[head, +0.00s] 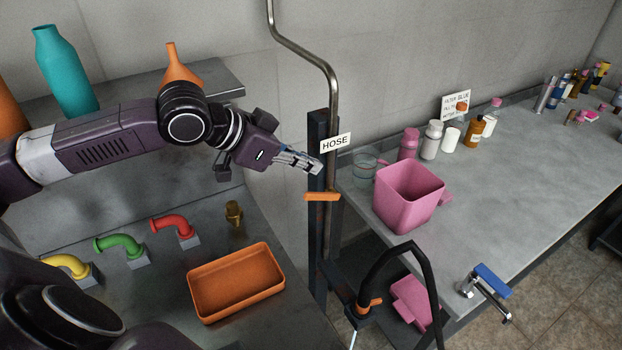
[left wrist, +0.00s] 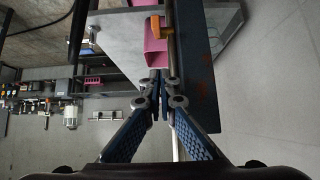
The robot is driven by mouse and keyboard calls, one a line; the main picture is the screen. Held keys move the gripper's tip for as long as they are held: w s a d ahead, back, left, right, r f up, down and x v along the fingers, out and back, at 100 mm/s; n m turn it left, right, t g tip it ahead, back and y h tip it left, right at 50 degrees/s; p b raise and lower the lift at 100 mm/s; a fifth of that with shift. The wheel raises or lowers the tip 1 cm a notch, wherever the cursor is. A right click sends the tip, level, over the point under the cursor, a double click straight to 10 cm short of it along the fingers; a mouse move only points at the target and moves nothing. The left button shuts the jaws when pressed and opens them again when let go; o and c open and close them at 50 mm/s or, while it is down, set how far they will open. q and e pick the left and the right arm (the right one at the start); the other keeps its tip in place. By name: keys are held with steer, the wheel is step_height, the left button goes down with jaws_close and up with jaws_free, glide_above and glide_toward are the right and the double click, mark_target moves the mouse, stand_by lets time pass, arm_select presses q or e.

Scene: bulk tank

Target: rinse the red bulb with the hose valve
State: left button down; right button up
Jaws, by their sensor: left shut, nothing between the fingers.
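The hose valve has an orange lever (head: 322,196) on a dark upright post below a white HOSE sign (head: 336,142). An orange handle (left wrist: 155,27) also shows near the top of the left wrist view. My left gripper (head: 316,168) is shut and empty, above the lever and beside the sign, seemingly apart from the lever. Its closed fingers (left wrist: 165,84) point toward the post in the left wrist view. A black curved hose (head: 405,246) hangs below, with an orange-levered nozzle (head: 362,308). I cannot make out a red bulb. My right gripper is not in view.
An orange tray (head: 238,312) and several coloured elbow pipes, one red (head: 174,226), are on the left bench. A pink bucket (head: 405,222), a glass bowl (head: 364,167) and bottles stand on the right counter. A blue-handled tap (head: 491,280) is at its front edge.

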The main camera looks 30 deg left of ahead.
arm_select(q)
steer(key=shift+p+x, duration=0.5)
steer(key=shift+x, duration=1.1)
steer(key=shift+s+a+f, duration=0.15)
steer(key=shift+s+f, duration=0.1)
steer(key=shift+f, duration=0.25)
steer(key=shift+s+a+f, duration=0.1)
steer(key=shift+s+f, duration=0.1)
steer(key=shift+f, duration=0.25)
steer(key=shift+s+a+f, duration=0.2)
steer(key=shift+s+f, duration=0.2)
steer(key=shift+f, duration=0.35)
